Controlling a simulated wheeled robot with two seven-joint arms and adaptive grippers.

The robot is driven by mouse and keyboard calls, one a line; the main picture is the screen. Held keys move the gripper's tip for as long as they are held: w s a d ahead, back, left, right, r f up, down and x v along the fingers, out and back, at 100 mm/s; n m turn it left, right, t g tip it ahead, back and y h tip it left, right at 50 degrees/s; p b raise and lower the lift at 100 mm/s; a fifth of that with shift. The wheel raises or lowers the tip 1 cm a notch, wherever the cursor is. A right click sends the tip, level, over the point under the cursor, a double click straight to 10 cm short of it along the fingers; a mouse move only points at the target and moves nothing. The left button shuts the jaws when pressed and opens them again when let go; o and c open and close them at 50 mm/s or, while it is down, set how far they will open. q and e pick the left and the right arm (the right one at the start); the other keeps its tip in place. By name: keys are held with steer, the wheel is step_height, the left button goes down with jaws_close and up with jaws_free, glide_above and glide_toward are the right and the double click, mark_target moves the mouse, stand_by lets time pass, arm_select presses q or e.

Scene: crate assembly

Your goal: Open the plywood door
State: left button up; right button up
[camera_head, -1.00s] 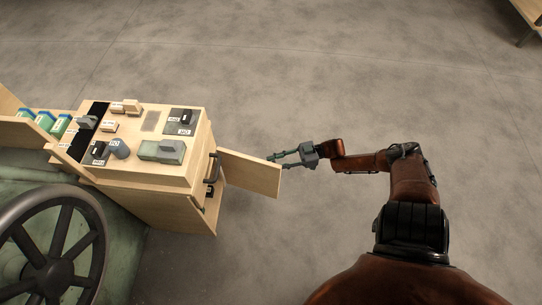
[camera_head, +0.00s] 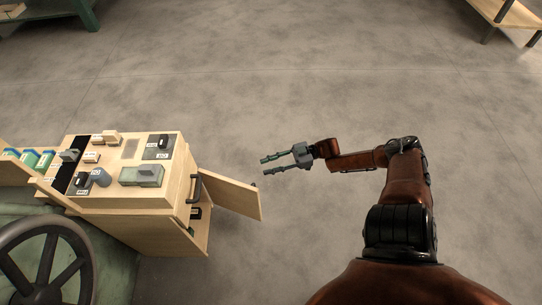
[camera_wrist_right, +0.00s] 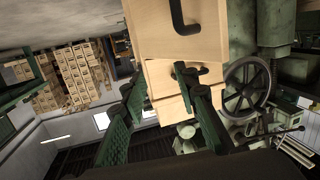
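The plywood door (camera_head: 232,196) stands swung out from the right side of the plywood cabinet (camera_head: 187,180), with its free edge toward the right. A gap shows between the door and the cabinet side, with a dark thing inside. In the right wrist view my gripper's green fingers (camera_wrist_right: 165,105) are spread apart, with plywood panels and black handles beyond. My left gripper is not in view.
Blocks and small labelled parts, including a grey-green block (camera_head: 142,176), lie on the cabinet top. A large dark handwheel (camera_head: 45,262) is at the lower left. A shelf (camera_head: 510,12) stands at the far upper right. The floor around my right gripper is clear.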

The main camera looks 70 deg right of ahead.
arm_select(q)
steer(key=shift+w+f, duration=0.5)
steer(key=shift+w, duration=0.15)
arm_select(e)
steer(key=w+d+f, duration=0.1)
steer(key=d+f, duration=0.1)
steer(key=d, duration=0.4)
steer(key=shift+w+f+g, duration=0.2)
steer(key=shift+g, duration=0.1)
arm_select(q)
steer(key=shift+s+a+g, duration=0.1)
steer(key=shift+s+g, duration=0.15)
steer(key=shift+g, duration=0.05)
arm_select(e)
steer(key=shift+d, duration=0.1)
